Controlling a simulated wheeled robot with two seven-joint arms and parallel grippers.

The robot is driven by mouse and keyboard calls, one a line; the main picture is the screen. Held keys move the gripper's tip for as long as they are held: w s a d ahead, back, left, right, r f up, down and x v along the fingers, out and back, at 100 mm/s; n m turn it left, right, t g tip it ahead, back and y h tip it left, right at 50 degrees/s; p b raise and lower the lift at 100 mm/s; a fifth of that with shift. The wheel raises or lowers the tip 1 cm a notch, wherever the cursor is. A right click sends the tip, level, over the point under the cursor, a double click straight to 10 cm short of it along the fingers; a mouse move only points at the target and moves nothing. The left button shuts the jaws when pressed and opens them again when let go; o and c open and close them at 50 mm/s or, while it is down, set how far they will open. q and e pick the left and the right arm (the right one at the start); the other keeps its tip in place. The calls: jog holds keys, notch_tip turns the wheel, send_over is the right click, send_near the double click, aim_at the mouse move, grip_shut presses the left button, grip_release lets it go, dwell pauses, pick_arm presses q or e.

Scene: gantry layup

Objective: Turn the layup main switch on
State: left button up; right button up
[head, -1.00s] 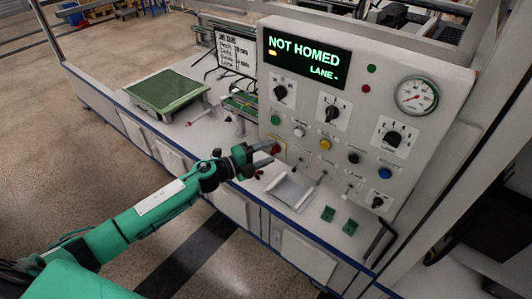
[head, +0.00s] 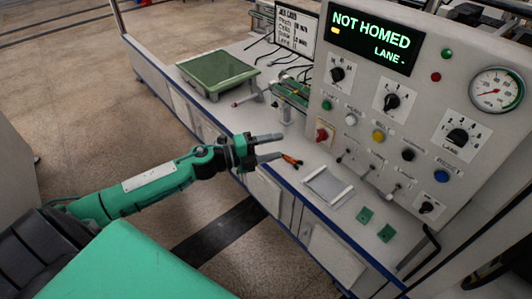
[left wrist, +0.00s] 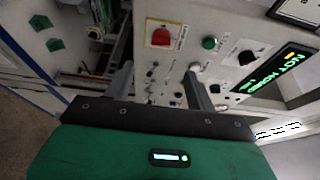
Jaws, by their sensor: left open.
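The red rotary switch (head: 322,135) sits on a yellow plate at the lower left of the control panel's face. It also shows in the left wrist view (left wrist: 161,37), at the top centre beyond my fingers. Whether its knob is turned on or off I cannot tell. My left gripper (head: 281,146) is open and empty, in front of the panel and left of the switch in the head view, apart from it. In the left wrist view its two fingers (left wrist: 158,72) stand apart with nothing between them. My right gripper is not in view.
The control panel (head: 408,118) carries several knobs and buttons, a gauge (head: 497,90) and a display (head: 372,38) reading NOT HOMED. On the counter are an orange-handled tool (head: 291,160), a shallow tray (head: 328,187) and two green blocks (head: 365,215). A green pad (head: 216,70) lies farther back.

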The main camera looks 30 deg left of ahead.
pick_arm(q)
jog(key=shift+v, duration=0.95)
